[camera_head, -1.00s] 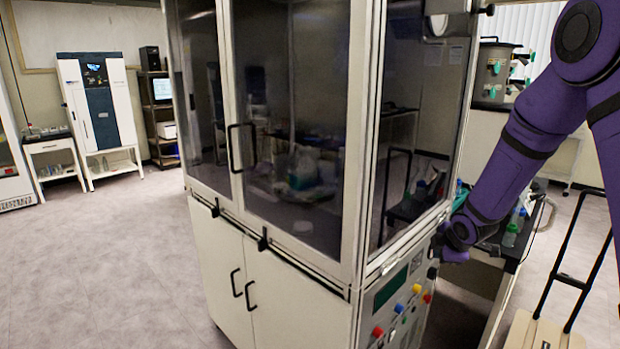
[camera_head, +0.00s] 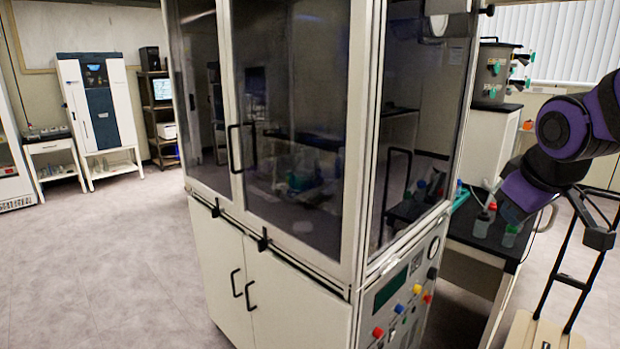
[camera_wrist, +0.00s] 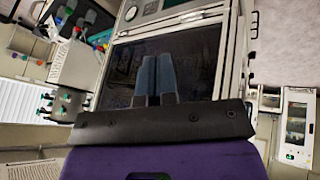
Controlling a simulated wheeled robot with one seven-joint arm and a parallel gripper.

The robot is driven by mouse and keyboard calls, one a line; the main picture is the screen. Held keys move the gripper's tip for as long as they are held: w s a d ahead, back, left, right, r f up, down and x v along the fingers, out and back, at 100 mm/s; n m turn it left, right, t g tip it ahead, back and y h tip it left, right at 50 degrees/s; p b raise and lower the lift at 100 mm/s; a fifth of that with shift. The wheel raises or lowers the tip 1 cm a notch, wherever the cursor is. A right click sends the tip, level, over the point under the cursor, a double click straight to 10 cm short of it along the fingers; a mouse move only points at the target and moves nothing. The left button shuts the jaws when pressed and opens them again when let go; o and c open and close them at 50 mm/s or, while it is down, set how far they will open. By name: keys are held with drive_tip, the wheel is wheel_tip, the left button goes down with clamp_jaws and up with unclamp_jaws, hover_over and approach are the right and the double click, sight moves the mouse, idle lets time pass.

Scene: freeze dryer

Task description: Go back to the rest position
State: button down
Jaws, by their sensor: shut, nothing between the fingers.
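My gripper (camera_wrist: 156,60) shows in the wrist view with its two blue-grey fingers together, shut and empty. Beyond the fingers is the dark glass of the tall freeze dryer cabinet (camera_wrist: 196,55), and nothing touches them. In the head view my purple arm is folded at the right edge, apart from the freeze dryer cabinet (camera_head: 300,278). I cannot make out the fingers there. The cabinet's glass doors and lower doors are shut. Its control panel (camera_head: 400,300) has red, yellow and blue buttons and is now unobstructed.
A dark-topped bench (camera_head: 470,222) with bottles stands behind the cabinet, close to my arm. A trolley (camera_head: 545,332) with a black handle stands at the lower right. A white and dark machine (camera_head: 102,105) stands at the back left. The floor at left is clear.

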drive_tip(key=s+a+r+m, duration=0.1)
drive_tip(key=s+m, duration=0.1)
drive_tip(key=s, duration=0.5)
drive_tip(key=s+a+r+m+y, duration=0.1)
drive_tip(key=s+m, duration=0.1)
drive_tip(key=s, duration=0.5)
drive_tip(key=shift+s+a+r+m+g, duration=0.25)
drive_tip(key=shift+s+a+m+g, duration=0.05)
drive_tip(key=shift+s+a, duration=0.1)
drive_tip(key=c, duration=1.8)
unclamp_jaws()
drive_tip(key=shift+w, duration=0.1)
